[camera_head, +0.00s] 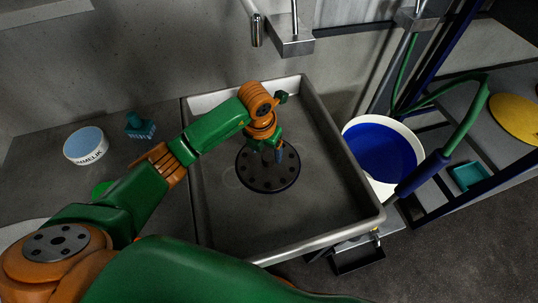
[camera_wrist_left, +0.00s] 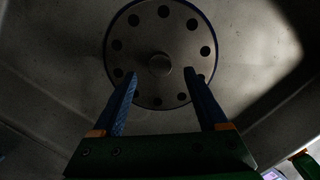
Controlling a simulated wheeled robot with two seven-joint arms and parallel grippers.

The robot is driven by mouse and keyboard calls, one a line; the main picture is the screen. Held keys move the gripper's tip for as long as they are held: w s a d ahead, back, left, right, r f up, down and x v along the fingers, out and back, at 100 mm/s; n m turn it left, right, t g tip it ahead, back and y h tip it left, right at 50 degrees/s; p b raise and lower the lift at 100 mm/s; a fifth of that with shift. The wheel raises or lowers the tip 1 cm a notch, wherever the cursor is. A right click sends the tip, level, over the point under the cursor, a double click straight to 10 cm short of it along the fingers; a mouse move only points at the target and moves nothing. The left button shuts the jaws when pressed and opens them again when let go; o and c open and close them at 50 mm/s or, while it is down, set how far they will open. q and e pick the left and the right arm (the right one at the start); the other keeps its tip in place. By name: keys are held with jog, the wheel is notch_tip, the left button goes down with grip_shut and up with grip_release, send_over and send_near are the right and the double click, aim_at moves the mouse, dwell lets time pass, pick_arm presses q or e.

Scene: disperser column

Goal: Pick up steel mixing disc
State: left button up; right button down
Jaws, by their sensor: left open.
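The steel mixing disc (camera_head: 262,180) is a dark round plate with a ring of holes, lying flat in the grey sink (camera_head: 225,225). In the left wrist view the disc (camera_wrist_left: 135,30) has a small round knob at its centre. My left gripper (camera_head: 279,154) points down over the disc and hides part of it. In the left wrist view the blue fingers of my left gripper (camera_wrist_left: 161,73) are apart, one to each side of the knob, with nothing between them. I cannot tell the exact height of the fingertips above the disc. My right gripper is out of view.
The sink's raised rim (camera_head: 345,160) surrounds the disc. A labelled tub (camera_head: 86,146) and a teal brush (camera_head: 140,127) stand on the left counter. A white bucket with blue contents (camera_head: 380,152) stands to the right.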

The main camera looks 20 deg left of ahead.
aim_at(268, 156)
pick_arm(q)
notch_tip(268, 156, down, 3)
jog(key=shift+w+d+r, duration=0.15)
jog(key=shift+w+f, duration=0.25)
jog(key=shift+w, duration=0.1)
jog(key=shift+s+r, duration=0.1)
jog(key=shift+s, duration=0.1)
jog(key=c, duration=0.9)
jog(key=shift+w, duration=0.1)
grip_shut()
